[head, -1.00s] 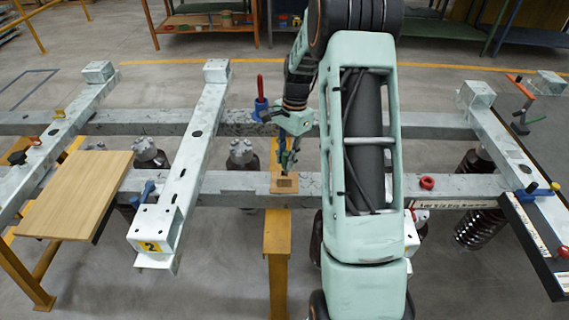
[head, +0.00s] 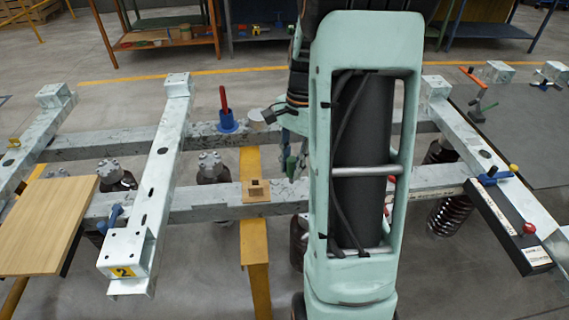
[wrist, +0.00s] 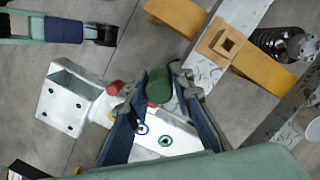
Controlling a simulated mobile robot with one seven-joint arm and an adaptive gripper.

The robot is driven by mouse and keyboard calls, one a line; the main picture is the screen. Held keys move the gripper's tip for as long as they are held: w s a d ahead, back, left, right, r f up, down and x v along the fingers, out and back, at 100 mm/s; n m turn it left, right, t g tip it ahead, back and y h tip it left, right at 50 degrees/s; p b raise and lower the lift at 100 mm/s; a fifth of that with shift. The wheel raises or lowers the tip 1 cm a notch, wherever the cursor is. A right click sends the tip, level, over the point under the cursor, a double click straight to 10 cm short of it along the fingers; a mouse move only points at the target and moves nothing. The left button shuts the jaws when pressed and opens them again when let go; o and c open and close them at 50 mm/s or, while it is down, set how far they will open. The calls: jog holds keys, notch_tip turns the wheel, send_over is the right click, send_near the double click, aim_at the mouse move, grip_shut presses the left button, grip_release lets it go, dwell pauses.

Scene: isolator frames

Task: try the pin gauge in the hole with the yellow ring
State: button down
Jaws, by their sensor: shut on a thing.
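My gripper (wrist: 158,84) is shut on a green cylinder, which looks like the handle of the pin gauge (wrist: 159,88). Its pin is not visible. In the head view my gripper (head: 290,155) hangs just right of the wooden block, with the green handle (head: 291,166) low between the fingers. In the wrist view a pale metal bar (wrist: 184,133) lies beyond the fingers. It has a hole with a blue ring (wrist: 141,128) and one with a green ring (wrist: 166,141). I cannot make out a yellow ring; the fingers hide part of the bar.
A wooden block with a square hole (head: 257,196) sits on the near rail (head: 215,202). A wooden board (head: 45,222) lies at left. A blue stand with a red handle (head: 227,122) is on the far rail. My arm hides the middle right.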

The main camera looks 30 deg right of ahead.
jog(key=shift+r, duration=0.15)
jog(key=shift+r+p, duration=2.15)
jog(key=shift+r, duration=0.3)
